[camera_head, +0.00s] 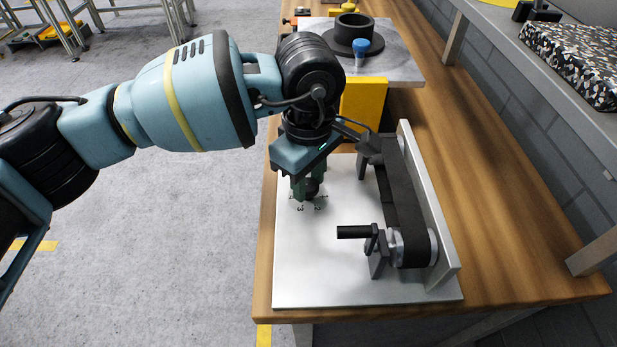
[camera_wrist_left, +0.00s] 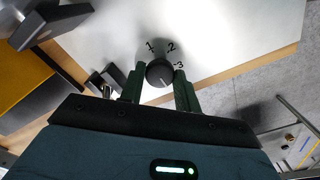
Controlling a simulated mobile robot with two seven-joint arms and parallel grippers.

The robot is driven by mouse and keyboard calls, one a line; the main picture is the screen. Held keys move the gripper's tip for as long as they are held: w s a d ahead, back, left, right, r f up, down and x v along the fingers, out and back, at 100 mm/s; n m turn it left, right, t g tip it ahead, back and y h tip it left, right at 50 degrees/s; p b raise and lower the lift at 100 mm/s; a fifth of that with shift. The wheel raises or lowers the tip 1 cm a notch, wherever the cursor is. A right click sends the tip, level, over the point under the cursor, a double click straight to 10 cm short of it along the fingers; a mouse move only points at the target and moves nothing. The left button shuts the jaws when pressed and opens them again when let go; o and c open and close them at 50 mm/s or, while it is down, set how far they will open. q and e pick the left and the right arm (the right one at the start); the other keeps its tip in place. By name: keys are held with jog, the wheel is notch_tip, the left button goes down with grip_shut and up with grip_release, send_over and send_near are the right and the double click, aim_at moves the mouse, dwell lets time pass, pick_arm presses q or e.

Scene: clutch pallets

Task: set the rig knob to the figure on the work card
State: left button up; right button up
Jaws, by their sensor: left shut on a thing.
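The rig knob (camera_wrist_left: 158,71) is a small dark round knob on the white rig plate (camera_head: 325,275). Figures 1, 2 and 3 are printed around it in the left wrist view. A pale line on the knob's top appears to point toward the lower side, away from the 1 and 2; its exact setting is hard to tell. My left gripper (camera_head: 308,191) points down at the plate, with its green fingers shut on the knob, one on each side. In the head view the fingers largely hide the knob. I cannot make out a work card in either view.
A belt drive with a black crank handle (camera_head: 354,232) stands on the plate's right side, close to my left gripper. Behind are a yellow block (camera_head: 363,103) and a metal plate (camera_head: 398,68) with a black flanged ring (camera_head: 354,31) and a blue-topped piece. The plate's front left is clear.

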aim_at(309, 185)
pick_arm(q)
jog(key=shift+f+m, duration=0.1)
jog(key=shift+m, duration=0.3)
jog(key=o, duration=1)
notch_tip(309, 185, up, 8)
jog(key=shift+f, duration=0.1)
dwell(0.5)
